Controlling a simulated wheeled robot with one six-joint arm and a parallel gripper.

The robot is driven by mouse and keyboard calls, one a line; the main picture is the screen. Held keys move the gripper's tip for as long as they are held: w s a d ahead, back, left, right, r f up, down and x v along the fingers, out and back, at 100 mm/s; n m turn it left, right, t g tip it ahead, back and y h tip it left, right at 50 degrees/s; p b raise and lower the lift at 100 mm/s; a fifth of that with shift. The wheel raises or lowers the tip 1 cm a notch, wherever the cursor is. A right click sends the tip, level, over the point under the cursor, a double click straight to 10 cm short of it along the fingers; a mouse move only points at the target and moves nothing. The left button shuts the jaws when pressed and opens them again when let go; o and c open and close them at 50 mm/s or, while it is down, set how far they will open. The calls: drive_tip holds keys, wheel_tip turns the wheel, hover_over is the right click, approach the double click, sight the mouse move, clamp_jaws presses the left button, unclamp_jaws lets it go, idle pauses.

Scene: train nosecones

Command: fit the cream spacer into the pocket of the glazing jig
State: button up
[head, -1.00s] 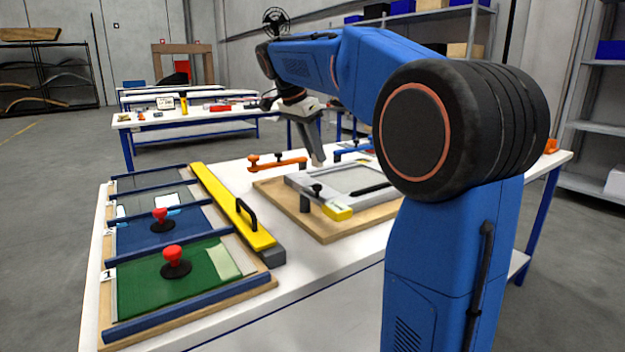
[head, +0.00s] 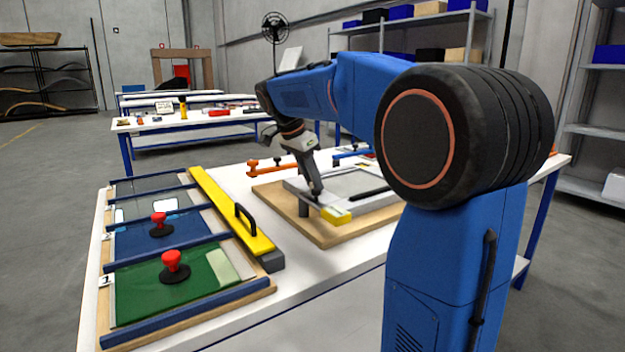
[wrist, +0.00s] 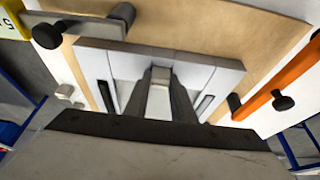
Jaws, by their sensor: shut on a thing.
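The glazing jig (head: 300,185) is a grey frame around a pale panel, set on a wooden board on the white table. Its near frame bar also shows in the wrist view (wrist: 222,75). My gripper (head: 316,194) is low over the jig's left near part, beside the clamp bar with the yellow end. In the wrist view my gripper (wrist: 160,75) points down at the grey frame, its fingers shut on a pale piece, the cream spacer (wrist: 158,103).
A grey clamp bar with a black knob (wrist: 47,36) and yellow end (head: 336,215) lies close to my gripper. An orange clamp (head: 272,167) stands behind. A yellow straightedge (head: 228,205) and panels with red-handled suction cups (head: 174,262) lie to the left.

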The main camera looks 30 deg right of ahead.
drive_tip(key=o, duration=1)
drive_tip(key=shift+f, duration=0.1)
drive_tip(key=v, duration=1.2)
drive_tip(key=shift+s, duration=0.15)
